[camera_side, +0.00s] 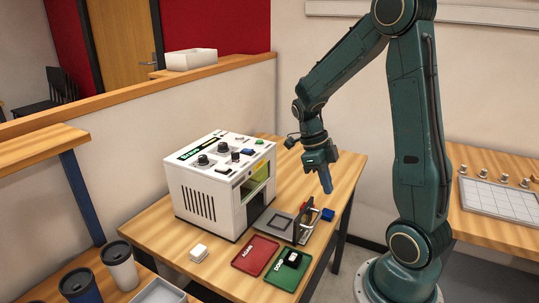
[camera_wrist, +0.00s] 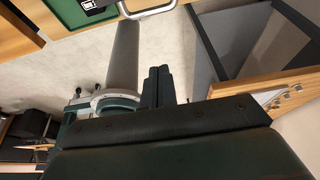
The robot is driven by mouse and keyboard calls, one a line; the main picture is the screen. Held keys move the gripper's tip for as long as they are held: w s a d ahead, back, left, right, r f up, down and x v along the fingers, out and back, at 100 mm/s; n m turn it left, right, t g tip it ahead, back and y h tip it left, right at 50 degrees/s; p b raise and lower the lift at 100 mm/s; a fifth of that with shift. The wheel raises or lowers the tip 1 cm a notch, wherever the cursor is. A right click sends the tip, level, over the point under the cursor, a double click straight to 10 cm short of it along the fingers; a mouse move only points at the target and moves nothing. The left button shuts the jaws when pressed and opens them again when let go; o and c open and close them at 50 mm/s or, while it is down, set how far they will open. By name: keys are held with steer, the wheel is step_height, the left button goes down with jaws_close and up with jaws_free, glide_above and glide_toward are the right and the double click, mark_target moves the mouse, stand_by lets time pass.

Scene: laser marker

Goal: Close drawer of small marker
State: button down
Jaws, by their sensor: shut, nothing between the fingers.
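The small marker (camera_side: 213,200) is a white box-shaped machine with knobs on top and a yellow-green window on its right side. Its drawer (camera_side: 279,222), a grey tray with a dark square, is pulled out at the front right. A dark upright front with a metal handle (camera_side: 309,212) stands at the drawer's outer end. My gripper (camera_side: 328,189) is shut and empty, pointing down above and to the right of the drawer front, apart from it. In the wrist view my shut fingers (camera_wrist: 158,84) show dark at the centre; part of a metal handle (camera_wrist: 150,10) shows at the top edge.
A red tray (camera_side: 255,254) and a green tray (camera_side: 286,271) with a black-and-white piece (camera_side: 293,258) lie in front of the drawer. A small blue block (camera_side: 327,214) sits right of the handle. A white block (camera_side: 198,252) lies left. The table's right edge is close.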

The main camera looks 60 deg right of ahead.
steer(key=shift+s+f, duration=0.1)
steer(key=shift+f, duration=0.05)
step_height(320, 180, down, 10)
steer(key=shift+w, duration=0.3)
stand_by(0.7)
steer(key=shift+w, duration=0.1)
steer(key=w, duration=0.3)
steer(key=shift+w, duration=0.4)
steer(key=shift+s, duration=0.1)
stand_by(0.3)
